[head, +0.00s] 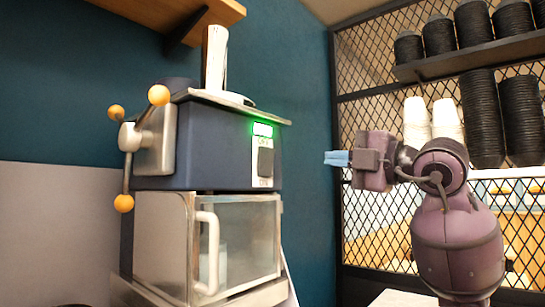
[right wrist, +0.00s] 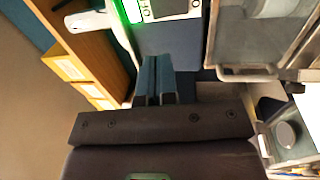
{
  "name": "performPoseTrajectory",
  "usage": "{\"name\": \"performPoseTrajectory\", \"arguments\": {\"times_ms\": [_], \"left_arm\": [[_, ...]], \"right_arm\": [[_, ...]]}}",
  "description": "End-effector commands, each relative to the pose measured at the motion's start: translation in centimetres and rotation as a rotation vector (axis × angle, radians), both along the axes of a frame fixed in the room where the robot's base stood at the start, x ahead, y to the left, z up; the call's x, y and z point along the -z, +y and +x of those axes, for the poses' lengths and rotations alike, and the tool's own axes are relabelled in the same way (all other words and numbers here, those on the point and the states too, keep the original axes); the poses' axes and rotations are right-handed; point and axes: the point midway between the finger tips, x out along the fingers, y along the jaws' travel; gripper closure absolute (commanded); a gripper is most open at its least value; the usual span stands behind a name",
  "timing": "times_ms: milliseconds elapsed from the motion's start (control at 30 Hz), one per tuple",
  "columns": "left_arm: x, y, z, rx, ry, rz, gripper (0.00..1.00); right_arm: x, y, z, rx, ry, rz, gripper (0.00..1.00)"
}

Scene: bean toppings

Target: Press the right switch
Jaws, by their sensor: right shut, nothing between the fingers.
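A dark rocker switch (head: 265,162) sits on a white label on the front right of a dark blue machine (head: 215,150). A lit green indicator (head: 262,130) is just above it. My right gripper (head: 337,158) has blue fingertips, shut and empty, pointing left toward the machine. It is at about the switch's height in the picture, apart from it. In the right wrist view the shut fingers (right wrist: 155,80) point up toward the machine front, where the switch (right wrist: 172,7) shows partly at the top edge. My left gripper is not in view.
A lever with orange knobs (head: 158,95) is on the machine's left. Below is a glass-fronted compartment (head: 245,240) with a white handle (head: 208,250). A wire mesh partition (head: 375,225) and a shelf with stacked black cups (head: 483,120) stand at the right.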

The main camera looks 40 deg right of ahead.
Motion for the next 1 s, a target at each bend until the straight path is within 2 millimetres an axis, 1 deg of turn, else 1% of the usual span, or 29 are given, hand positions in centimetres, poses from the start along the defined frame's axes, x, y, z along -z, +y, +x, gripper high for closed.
{"name": "performPoseTrajectory", "arguments": {"times_ms": [300, 467, 567, 1000], "left_arm": [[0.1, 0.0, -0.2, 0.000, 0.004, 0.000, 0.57], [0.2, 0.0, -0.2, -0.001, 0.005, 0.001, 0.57], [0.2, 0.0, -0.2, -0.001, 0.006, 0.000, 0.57], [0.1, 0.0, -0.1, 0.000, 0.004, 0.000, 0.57]], "right_arm": [[-0.1, -0.1, -0.1, 0.006, -0.002, 0.002, 1.00], [-0.2, 0.0, 0.5, 0.005, -0.001, 0.002, 1.00], [-0.3, 0.1, 1.6, 0.004, 0.000, 0.002, 1.00], [-1.3, 0.7, 8.3, 0.004, -0.001, 0.001, 1.00]]}}
